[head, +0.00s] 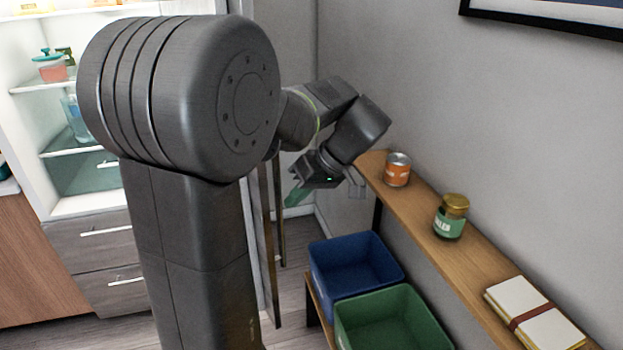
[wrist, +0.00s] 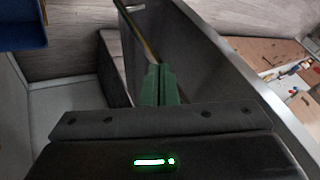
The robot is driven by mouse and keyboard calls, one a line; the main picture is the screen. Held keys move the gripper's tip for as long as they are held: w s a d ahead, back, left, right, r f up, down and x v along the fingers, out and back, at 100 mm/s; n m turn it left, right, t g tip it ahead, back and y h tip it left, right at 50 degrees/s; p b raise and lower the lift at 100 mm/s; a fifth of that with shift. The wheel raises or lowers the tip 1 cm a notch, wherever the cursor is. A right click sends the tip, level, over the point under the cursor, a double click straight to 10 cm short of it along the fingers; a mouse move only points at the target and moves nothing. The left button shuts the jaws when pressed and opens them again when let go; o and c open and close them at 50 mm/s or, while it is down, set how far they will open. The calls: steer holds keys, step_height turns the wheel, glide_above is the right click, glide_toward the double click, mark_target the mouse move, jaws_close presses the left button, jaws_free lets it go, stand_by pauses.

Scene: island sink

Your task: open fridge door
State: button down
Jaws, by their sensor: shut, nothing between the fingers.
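The fridge (head: 90,200) stands at the left in the head view, with its lit shelves exposed. Its door (head: 268,240) is swung wide open and shows nearly edge-on beside my arm, which hides part of the fridge and door. In the wrist view the door is likely the grey panel (wrist: 200,55) slanting away to the right of the fingers, with a thin handle bar (wrist: 150,45) beyond them. My gripper (head: 296,197) is near the door's right side, its green fingers together and empty; they show centrally in the wrist view (wrist: 158,72). Contact with the door cannot be told.
A wooden wall shelf (head: 420,222) at the right holds an orange can (head: 397,170), a green-labelled jar (head: 451,217) and strapped books (head: 533,312). Below are a blue bin (head: 355,265) and a green bin (head: 392,322). Some bare floor (head: 300,335) lies between door and bins.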

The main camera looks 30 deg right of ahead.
mark_target(277, 204)
steer(key=a, duration=0.4)
steer(key=shift+f+p, duration=0.1)
steer(key=shift+p, duration=0.3)
steer(key=shift+w+a, duration=0.1)
